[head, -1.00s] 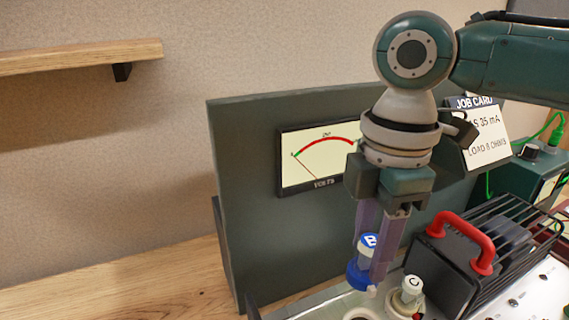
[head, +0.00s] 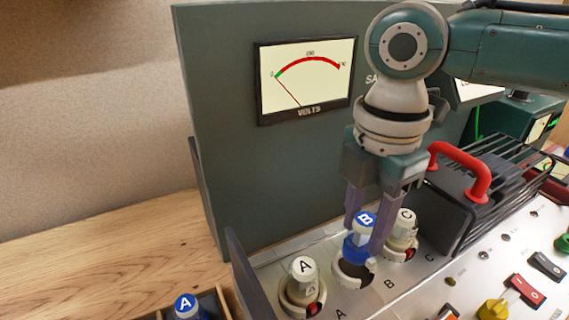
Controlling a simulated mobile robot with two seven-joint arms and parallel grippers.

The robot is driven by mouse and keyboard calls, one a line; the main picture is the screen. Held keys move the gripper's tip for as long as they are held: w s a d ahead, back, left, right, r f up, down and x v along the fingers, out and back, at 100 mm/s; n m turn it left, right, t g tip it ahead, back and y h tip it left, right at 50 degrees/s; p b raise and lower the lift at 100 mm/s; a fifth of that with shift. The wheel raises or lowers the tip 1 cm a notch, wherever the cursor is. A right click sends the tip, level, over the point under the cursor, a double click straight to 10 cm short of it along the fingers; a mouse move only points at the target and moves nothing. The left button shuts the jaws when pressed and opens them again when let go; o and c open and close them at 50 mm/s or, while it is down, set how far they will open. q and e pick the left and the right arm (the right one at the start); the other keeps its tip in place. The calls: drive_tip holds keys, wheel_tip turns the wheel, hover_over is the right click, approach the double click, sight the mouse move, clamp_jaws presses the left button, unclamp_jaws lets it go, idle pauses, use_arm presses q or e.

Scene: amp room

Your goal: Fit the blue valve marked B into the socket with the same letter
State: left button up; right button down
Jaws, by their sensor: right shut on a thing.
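My right gripper (head: 368,240) is shut on the blue valve (head: 358,248) with a white B on its blue top. The valve is upright over a round socket (head: 352,281) with a dark opening, beside the panel letter B. I cannot tell whether its lower end is above the rim or inside. A white valve marked A (head: 303,267) stands in the socket to the left, and a white valve marked C (head: 405,217) stands in the one to the right, partly behind a finger. My left gripper is not in view.
Another blue valve, marked A (head: 185,303), is in a wooden box (head: 224,303) at bottom left. A dark panel with a voltmeter (head: 306,78) rises behind the sockets. A black cage with a red handle (head: 462,165) and several switches lie to the right.

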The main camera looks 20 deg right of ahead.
drive_tip(key=shift+f, duration=0.3)
drive_tip(key=shift+r, duration=0.1)
idle(0.4)
drive_tip(key=shift+p, duration=0.75)
drive_tip(key=shift+f, duration=0.25)
idle(0.8)
drive_tip(key=shift+f+b, duration=0.4)
drive_tip(key=shift+f, duration=0.3)
drive_tip(key=shift+f, duration=0.6)
idle(0.4)
drive_tip(key=shift+c, duration=1.6)
unclamp_jaws()
